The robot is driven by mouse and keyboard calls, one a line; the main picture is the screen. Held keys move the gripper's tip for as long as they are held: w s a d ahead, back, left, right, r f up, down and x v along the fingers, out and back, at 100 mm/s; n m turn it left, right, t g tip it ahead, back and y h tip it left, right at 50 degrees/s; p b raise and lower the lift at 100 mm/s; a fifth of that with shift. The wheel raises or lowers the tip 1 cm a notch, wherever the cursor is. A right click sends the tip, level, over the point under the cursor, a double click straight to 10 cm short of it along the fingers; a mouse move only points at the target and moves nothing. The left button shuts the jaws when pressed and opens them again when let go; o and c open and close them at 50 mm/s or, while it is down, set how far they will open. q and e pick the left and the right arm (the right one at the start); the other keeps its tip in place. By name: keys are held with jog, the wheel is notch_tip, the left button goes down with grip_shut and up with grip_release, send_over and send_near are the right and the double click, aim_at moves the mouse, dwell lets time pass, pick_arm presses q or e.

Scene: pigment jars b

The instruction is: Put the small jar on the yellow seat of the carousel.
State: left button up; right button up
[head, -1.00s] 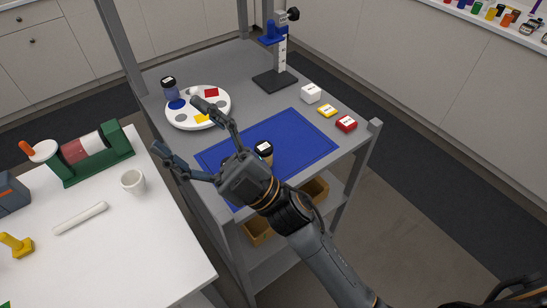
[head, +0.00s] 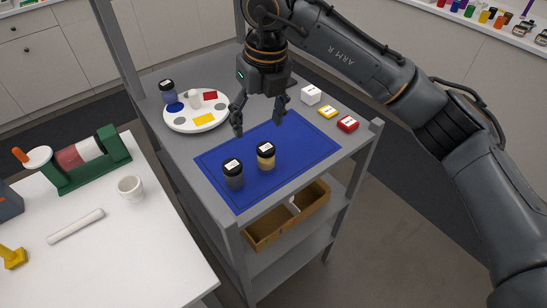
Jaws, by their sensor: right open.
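The carousel (head: 216,120) is a white round plate on the grey top shelf, with red, blue, grey and yellow seats and a white knob. The yellow seat (head: 204,120) at its front is bare. Which jar is the small one I cannot tell for sure. My right gripper (head: 259,125) is open, empty, pointing down above the mat's back part. My left gripper is out of view.
A white block (head: 310,95), a yellow block (head: 327,112) and a red block (head: 348,124) sit along the shelf's right side. A white table at left holds a cup (head: 131,188) and a green stand (head: 95,160). The mat's right half is clear.

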aim_at(267, 148)
jog(key=shift+m+h, duration=0.3)
jog(key=shift+h, duration=0.1)
jog(key=f, duration=0.2)
jog(key=w+f+p, duration=0.1)
jog(key=f, duration=0.2)
jog(key=w+d+f+p, duration=0.1)
jog(key=f, duration=0.1)
jog(key=shift+d+f, duration=0.1)
jog(key=shift+f, duration=0.05)
notch_tip(267, 148, down, 5)
jog(key=shift+r+p, duration=0.1)
jog(key=shift+p, duration=1.05)
jog(key=shift+w+f, duration=0.15)
jog(key=shift+f, duration=0.15)
jog(key=c, duration=1.4)
jog(key=shift+o, duration=0.2)
jog(key=shift+r, duration=0.15)
